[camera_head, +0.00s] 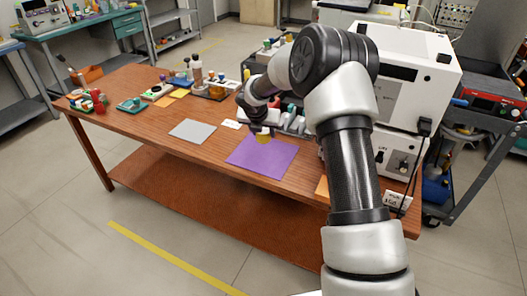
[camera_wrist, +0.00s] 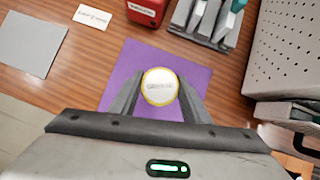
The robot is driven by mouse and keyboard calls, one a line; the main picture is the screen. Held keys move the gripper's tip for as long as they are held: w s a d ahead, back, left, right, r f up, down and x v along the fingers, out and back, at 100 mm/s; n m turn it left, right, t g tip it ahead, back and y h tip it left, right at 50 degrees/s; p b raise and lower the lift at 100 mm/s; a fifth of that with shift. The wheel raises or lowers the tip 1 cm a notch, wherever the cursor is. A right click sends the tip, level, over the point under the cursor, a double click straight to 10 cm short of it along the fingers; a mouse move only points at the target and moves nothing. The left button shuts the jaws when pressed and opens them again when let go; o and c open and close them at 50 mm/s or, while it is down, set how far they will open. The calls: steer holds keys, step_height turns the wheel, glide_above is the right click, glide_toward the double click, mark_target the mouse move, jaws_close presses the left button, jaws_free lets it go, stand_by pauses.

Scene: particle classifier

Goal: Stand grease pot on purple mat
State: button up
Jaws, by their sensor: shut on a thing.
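The grease pot (camera_wrist: 160,87) has a round pale lid with a yellow rim and faint lettering. It also shows in the head view as a small yellow shape (camera_head: 263,139). My gripper (camera_wrist: 157,98) is shut on the pot, one finger on either side. The pot is over the purple mat (camera_wrist: 118,68), which lies flat on the wooden table and also shows in the head view (camera_head: 262,162). Whether the pot's base touches the mat cannot be told. My gripper also shows in the head view (camera_head: 262,131), partly dark against the table.
A grey mat (camera_head: 193,131) lies left of the purple mat. A small white label card (camera_wrist: 92,17), a red box (camera_wrist: 147,10) and a grey holder (camera_wrist: 207,20) stand behind it. A large white machine (camera_head: 405,80) is on the right.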

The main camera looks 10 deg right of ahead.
step_height(320, 180, down, 7)
steer(key=shift+r+b, duration=0.1)
steer(key=shift+b, duration=0.8)
steer(key=shift+r, duration=0.1)
steer(key=o, duration=1.1)
